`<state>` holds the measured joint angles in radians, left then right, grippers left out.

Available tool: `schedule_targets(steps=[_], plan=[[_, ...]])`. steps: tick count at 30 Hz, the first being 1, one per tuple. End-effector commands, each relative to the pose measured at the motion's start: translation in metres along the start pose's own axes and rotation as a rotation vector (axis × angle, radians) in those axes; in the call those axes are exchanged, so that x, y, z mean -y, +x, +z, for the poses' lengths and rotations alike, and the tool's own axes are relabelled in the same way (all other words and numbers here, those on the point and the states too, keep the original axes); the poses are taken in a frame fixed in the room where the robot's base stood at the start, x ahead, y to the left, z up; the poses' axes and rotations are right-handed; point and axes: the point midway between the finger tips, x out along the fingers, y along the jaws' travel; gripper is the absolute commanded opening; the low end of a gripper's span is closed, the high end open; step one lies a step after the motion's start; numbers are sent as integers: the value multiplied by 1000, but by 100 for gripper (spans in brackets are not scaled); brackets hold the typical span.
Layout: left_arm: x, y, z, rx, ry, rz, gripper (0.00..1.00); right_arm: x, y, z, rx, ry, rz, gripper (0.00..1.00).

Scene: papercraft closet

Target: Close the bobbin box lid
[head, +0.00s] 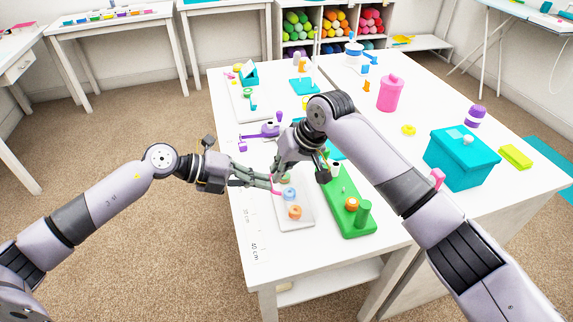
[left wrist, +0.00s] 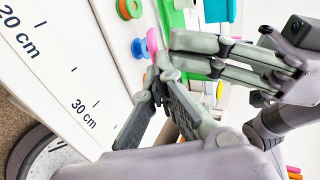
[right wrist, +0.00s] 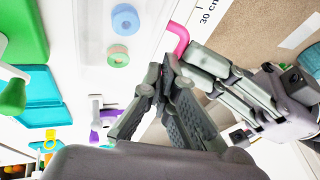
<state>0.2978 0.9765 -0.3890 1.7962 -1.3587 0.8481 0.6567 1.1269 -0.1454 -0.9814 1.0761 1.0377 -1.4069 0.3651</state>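The bobbin box looks like a shallow white tray (head: 298,219) on the table's near left part. A blue bobbin (head: 289,194) and an orange bobbin (head: 295,212) sit in it; the right wrist view also shows a green bobbin (right wrist: 117,56). A pink bent piece (right wrist: 181,37) stands at the box's edge; I cannot make out a lid or its angle. My left gripper (head: 273,181) looks shut, its tips close beside the pink piece; contact is unclear. My right gripper (right wrist: 162,68) looks shut and empty, its tips close to the left fingers.
A green board (head: 347,212) with a post and spools stands right of the box. A purple holder (head: 262,131) lies behind it. A teal box (head: 462,158) and a pink jar (head: 390,93) stand farther right. A printed ruler (left wrist: 50,65) runs along the table edge.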

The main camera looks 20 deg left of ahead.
Motion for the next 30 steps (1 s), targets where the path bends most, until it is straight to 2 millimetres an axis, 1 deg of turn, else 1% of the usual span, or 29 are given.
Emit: schedule_targets(steps=[7, 13, 20, 30], plan=[[0, 0, 0, 0, 0, 0, 0, 0, 0, 0, 0, 0, 0, 0], [0, 0, 0, 0, 0, -1, 0, 10, 12, 4, 2, 0, -3, 0], [3, 0, -1, -1, 2, -7, 0, 11, 12, 4, 2, -2, -5, 0], [4, 1, -1, -2, 2, -9, 22, 14, 13, 4, 4, -4, -10, 0]])
